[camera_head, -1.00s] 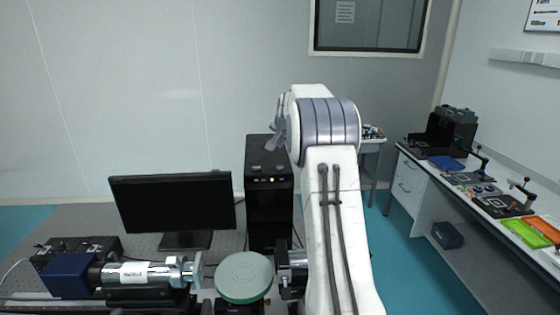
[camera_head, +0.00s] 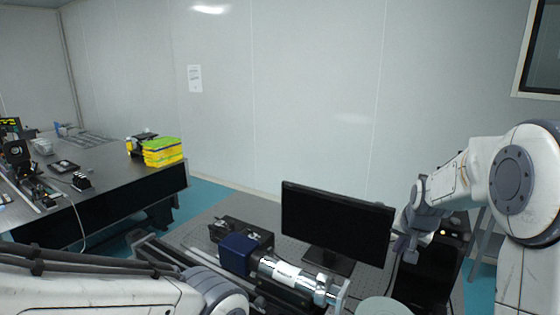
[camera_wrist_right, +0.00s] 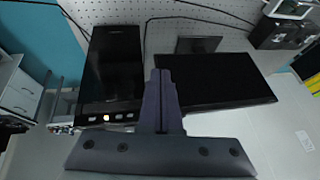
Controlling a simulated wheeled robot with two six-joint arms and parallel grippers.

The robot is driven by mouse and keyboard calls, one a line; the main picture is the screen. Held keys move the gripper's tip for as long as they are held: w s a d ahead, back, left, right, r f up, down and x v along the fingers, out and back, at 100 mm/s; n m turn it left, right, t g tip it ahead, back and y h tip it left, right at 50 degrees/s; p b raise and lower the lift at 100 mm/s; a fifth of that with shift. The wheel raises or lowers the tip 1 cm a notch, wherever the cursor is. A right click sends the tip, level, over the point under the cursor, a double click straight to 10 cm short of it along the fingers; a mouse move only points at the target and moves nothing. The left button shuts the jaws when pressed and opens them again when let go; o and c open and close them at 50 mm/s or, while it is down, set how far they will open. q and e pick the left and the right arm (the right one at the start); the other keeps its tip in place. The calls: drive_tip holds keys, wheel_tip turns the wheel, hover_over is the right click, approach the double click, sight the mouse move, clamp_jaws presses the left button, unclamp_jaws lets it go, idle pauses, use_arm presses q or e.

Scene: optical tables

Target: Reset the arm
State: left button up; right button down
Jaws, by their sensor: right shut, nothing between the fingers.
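My right arm comes in from the right in the head view, bent at its elbow and raised. My right gripper (camera_head: 405,248) hangs near the right end of the black monitor (camera_head: 335,225). In the right wrist view my right gripper (camera_wrist_right: 160,85) shows its two fingers pressed together, with nothing between them. My left arm crosses the lower left corner of the head view; its gripper is outside the picture.
A silver cylinder (camera_head: 290,275) and a blue block (camera_head: 240,252) lie on the optical table (camera_head: 200,222). A green round disc (camera_head: 383,306) shows at the bottom edge. Another table (camera_head: 110,185) at left bears yellow boxes (camera_head: 162,151).

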drive_tip(key=s+a+f+n, duration=0.1)
drive_tip(key=s+a, duration=0.1)
drive_tip(key=s+a+f+n+g, duration=0.1)
drive_tip(key=s+a, duration=0.1)
drive_tip(key=s, duration=0.1)
drive_tip(key=s+a+f+n, duration=0.1)
drive_tip(key=s+a, duration=0.2)
drive_tip(key=shift+s+f+y, duration=0.25)
drive_tip(key=shift+f+y, duration=0.1)
drive_tip(key=shift+y, duration=0.05)
drive_tip(key=s+a+f+n+g+b, duration=0.2)
drive_tip(key=s+a+f+n+b, duration=0.2)
drive_tip(key=s+a, duration=0.5)
drive_tip(key=s+a+f+n+g+y+b, duration=0.1)
drive_tip(key=s+a+f+n+b, duration=0.3)
drive_tip(key=s+a, duration=0.5)
drive_tip(key=s+n+g+b, duration=0.1)
drive_tip(key=s+n+b, duration=0.1)
drive_tip(key=s, duration=0.4)
drive_tip(key=shift+s+a+f+n+g+b, duration=0.3)
drive_tip(key=shift+s+f+n, duration=0.1)
drive_tip(key=shift+n, duration=0.1)
